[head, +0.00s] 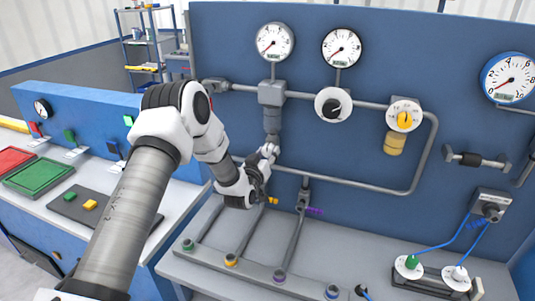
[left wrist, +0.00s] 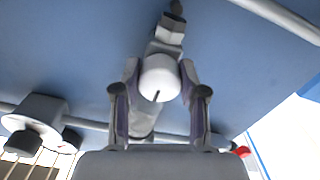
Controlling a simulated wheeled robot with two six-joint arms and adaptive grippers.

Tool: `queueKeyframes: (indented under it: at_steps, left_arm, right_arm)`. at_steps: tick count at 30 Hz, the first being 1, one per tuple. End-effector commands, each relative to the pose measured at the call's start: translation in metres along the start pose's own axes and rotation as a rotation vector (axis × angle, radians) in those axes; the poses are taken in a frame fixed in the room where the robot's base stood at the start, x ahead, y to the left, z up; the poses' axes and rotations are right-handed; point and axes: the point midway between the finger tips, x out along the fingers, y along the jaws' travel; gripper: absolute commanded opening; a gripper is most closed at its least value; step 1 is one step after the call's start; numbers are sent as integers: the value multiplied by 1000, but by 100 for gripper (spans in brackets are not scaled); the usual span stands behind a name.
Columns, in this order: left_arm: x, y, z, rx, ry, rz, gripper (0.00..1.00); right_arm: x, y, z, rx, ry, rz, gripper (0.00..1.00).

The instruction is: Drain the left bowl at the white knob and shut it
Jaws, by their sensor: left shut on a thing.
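The left bowl (head: 272,120) is a dark grey cylinder hanging under a grey block (head: 271,92) on the panel's pipe. My left gripper (head: 266,160) is just below it. In the left wrist view, the white knob (left wrist: 160,78) is round with a short dark mark. It sits between the two fingers of my left gripper (left wrist: 160,98), which is shut on it. In the head view the gripper mostly hides the knob. Whether liquid is in the bowl cannot be seen. My right gripper is not in view.
A round gauge (head: 273,42) is above the block. A black knob (head: 333,105), a yellow knob (head: 404,119) and an amber bowl (head: 394,145) are to the right. A pipe (head: 340,186) loops below. Coloured-ended tubes (head: 232,259) lie on the bench.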

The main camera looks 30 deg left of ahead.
Motion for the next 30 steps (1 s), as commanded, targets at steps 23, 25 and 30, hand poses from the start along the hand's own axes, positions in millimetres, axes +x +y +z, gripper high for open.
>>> queueKeyframes:
  at_steps: [23,25,30]
  left_arm:
    - [0,-2,-1,430,3,-1,7]
    - [0,-2,-1,497,3,-1,7]
    - [0,-3,-2,658,3,-2,7]
  right_arm:
    - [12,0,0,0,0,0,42]
    - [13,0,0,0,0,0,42]
    - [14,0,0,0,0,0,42]
